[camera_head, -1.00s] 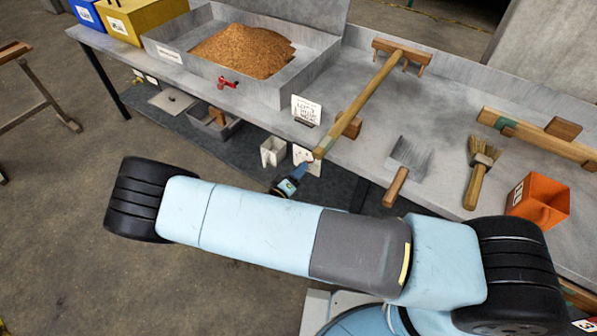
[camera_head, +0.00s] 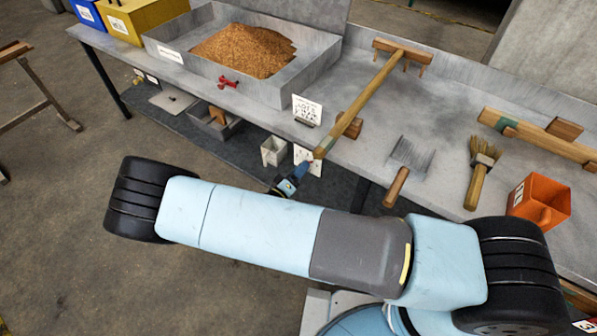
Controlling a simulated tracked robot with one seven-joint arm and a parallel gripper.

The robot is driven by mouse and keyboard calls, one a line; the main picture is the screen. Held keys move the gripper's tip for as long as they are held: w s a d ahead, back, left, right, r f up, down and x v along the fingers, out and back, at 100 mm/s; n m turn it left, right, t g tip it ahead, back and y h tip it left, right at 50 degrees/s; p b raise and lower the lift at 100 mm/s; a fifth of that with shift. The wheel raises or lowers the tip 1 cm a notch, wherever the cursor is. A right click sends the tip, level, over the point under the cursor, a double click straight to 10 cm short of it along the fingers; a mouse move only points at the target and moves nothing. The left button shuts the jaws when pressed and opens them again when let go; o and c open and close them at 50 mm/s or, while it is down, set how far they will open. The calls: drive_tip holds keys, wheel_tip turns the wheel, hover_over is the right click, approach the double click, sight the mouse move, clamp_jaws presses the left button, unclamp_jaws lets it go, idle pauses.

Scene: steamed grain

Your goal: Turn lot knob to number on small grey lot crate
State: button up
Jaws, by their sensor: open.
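A white panel (camera_head: 312,168) with dark marks hangs under the bench's front edge. I cannot make out a knob or its number on it. My gripper (camera_head: 304,166) is small in view, its blue fingers reaching up to the panel's lower left. It is open; whether it touches anything is unclear. A grey crate (camera_head: 203,128) with something orange-brown in it sits on the low shelf to the left. A smaller light grey open box (camera_head: 273,152) is just left of the panel. I cannot read a number on either.
The bench (camera_head: 450,105) bears a tray (camera_head: 300,85) of brown grain, a rake (camera_head: 365,95), a brush (camera_head: 480,175), a comb-like tool (camera_head: 397,187) and an orange box (camera_head: 540,200). A white sign (camera_head: 306,110) stands above the panel. The rake handle overhangs near the panel.

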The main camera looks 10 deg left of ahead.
drive_tip(key=v, duration=1.3)
drive_tip(key=shift+s, duration=0.3)
drive_tip(key=shift+a, duration=0.15)
